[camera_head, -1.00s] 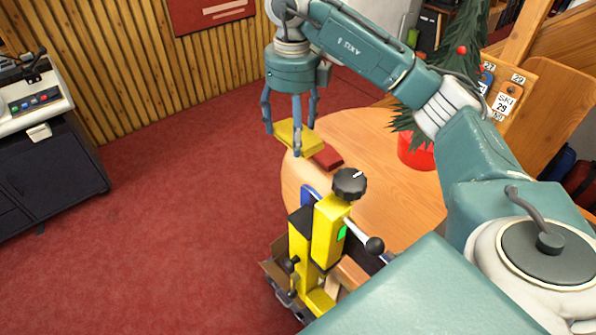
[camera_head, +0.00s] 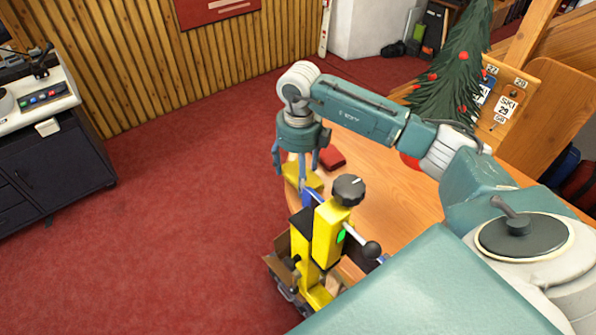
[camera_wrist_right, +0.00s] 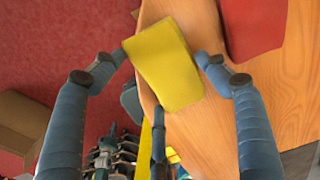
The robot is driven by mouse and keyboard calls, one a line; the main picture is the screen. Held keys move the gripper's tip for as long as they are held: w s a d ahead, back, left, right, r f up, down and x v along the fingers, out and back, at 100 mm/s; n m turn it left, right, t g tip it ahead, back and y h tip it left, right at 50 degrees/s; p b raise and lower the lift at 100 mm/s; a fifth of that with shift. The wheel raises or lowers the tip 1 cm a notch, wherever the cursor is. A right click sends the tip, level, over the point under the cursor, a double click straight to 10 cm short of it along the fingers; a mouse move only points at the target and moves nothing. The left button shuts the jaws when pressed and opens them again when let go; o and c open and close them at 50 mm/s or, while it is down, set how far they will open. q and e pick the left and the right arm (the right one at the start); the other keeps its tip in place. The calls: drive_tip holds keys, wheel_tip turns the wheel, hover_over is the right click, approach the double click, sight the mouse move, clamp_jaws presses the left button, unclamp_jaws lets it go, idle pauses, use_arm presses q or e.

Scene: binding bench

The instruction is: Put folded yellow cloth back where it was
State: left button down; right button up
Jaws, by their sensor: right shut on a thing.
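The folded yellow cloth (camera_head: 312,179) is in my right gripper (camera_head: 297,172), whose fingers are shut on it. It hangs by the left edge of the round wooden table (camera_head: 400,207), behind the yellow machine. In the right wrist view the cloth (camera_wrist_right: 168,62) lies between the fingers of my right gripper (camera_wrist_right: 162,60) and overlaps the table edge. I cannot tell whether it touches the tabletop. My left gripper is not in view.
A red folded cloth (camera_head: 332,158) lies on the table beside the yellow one. The yellow machine with a black knob (camera_head: 349,189) stands close in front of my gripper. A small Christmas tree (camera_head: 455,75) stands at the back. Red floor is clear at left.

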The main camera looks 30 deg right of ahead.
drive_tip(key=o, duration=1)
drive_tip(key=shift+r, duration=0.35)
wheel_tip(320, 180, up, 11)
drive_tip(key=b, duration=0.3)
drive_tip(key=shift+r, duration=0.15)
